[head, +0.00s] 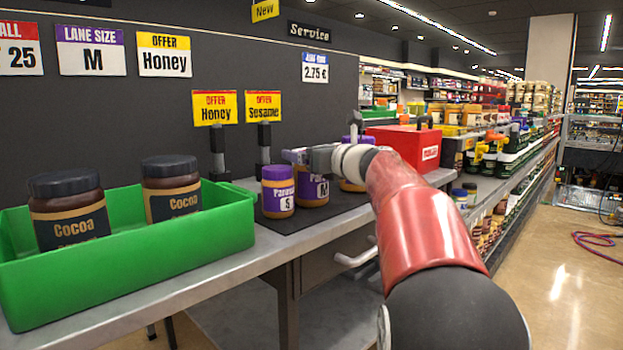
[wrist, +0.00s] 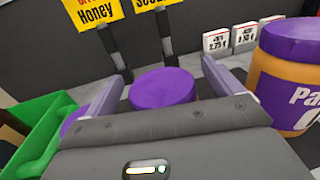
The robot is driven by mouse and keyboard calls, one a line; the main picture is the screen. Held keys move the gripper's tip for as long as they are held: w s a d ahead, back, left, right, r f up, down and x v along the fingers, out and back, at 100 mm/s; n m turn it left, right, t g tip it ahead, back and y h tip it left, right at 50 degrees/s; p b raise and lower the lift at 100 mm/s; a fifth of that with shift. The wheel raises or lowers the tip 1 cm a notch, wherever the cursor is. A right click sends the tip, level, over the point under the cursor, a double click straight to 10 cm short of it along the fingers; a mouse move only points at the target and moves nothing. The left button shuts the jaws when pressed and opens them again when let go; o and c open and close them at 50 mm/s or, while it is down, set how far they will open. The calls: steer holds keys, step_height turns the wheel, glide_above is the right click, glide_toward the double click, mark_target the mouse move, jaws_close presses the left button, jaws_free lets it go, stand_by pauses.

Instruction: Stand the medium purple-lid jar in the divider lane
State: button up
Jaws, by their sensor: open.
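The medium purple-lid jar (head: 313,190), marked M, stands upright on a dark mat between two other purple-lid jars. Its lid (wrist: 162,88) shows between my fingers in the wrist view, with gaps at both sides. My gripper (head: 300,156) is open at the height of the jar's top; its fingers (wrist: 164,72) flank the lid. The jar's lower body is hidden in the wrist view. Two dark upright posts (head: 217,152) (head: 264,143) stand behind the jars; I cannot tell whether they bound the divider lane. A sign (head: 90,50) reads "Lane size M".
The small S jar (head: 278,192) stands close at the left. A larger purple-lid jar (wrist: 288,75) stands at the right. A green crate (head: 130,270) with cocoa jars is at the left; a red box (head: 402,147) is at the right. Bare mat (head: 338,213) shows in front.

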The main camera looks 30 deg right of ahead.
steer(key=shift+c, duration=0.3)
steer(key=c, duration=1.7)
steer(key=shift+r, duration=0.15)
steer(key=shift+c, duration=1.1)
